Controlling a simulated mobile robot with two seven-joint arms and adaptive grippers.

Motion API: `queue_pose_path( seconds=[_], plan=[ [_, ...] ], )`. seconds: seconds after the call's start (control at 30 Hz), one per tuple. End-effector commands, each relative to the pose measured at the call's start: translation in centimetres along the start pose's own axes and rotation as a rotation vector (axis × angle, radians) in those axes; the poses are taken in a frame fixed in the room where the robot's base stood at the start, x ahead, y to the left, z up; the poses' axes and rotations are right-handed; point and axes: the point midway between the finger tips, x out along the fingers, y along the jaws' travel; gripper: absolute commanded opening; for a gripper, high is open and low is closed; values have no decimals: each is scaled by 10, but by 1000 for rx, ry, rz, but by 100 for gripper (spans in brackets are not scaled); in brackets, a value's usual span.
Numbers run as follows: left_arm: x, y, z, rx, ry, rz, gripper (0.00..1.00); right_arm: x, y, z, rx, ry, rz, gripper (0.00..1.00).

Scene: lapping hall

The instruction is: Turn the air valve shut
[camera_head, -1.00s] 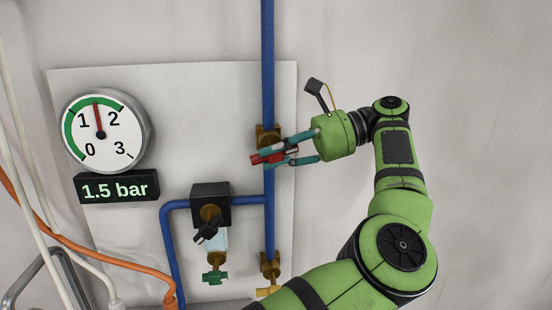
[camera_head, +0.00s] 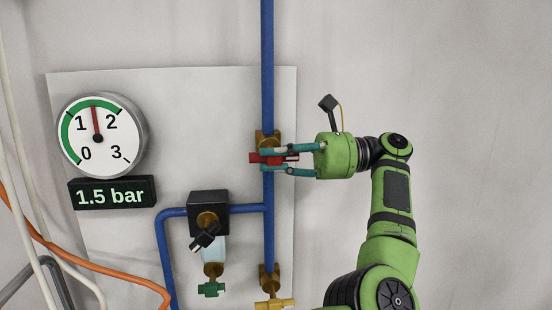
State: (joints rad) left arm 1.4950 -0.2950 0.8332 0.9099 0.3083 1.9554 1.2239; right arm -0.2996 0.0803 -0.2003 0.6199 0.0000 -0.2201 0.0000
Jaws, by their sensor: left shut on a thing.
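The air valve (camera_head: 268,138) is a brass body on the vertical blue pipe, at the right side of the pale panel. Its red handle (camera_head: 255,158) lies about level, across the pipe. My left gripper (camera_head: 266,160) comes in from the right and is shut on the red handle, one teal finger above it and one below. The fingers hide part of the handle. The round gauge (camera_head: 98,137) has its needle midway between 1 and 2, and the display (camera_head: 112,193) reads 1.5 bar. My right gripper is not in view.
Below left of the valve is a black-topped filter unit (camera_head: 208,202) with a green tap (camera_head: 211,289). A yellow-handled valve (camera_head: 274,304) sits lower on the same pipe. Orange and white hoses (camera_head: 100,268) run at the left. The wall at upper right is clear.

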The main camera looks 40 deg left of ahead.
Motion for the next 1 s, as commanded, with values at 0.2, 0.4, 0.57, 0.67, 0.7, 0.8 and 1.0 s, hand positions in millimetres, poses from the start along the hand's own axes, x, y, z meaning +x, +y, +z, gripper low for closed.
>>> queue_pose_path(
  seconds=[0.2, 0.4, 0.57, 0.67, 0.7, 0.8, 1.0],
  plan=[
    [0, 1, -2, 3, 3, 5, 42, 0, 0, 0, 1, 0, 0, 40],
    [0, 0, -1, 1, 2, 3, 42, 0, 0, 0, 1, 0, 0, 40],
    [0, 0, 0, 0, 1, 2, 42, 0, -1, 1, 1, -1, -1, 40],
    [0, 0, 0, -1, 1, 1, 42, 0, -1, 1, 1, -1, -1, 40],
    [0, 0, 0, -1, 3, 1, 42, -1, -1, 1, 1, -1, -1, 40],
    [0, 0, 3, -1, 22, 5, 42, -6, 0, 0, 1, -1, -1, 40],
    [0, -1, 9, 1, 156, 29, 42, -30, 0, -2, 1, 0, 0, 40]
  ],
)
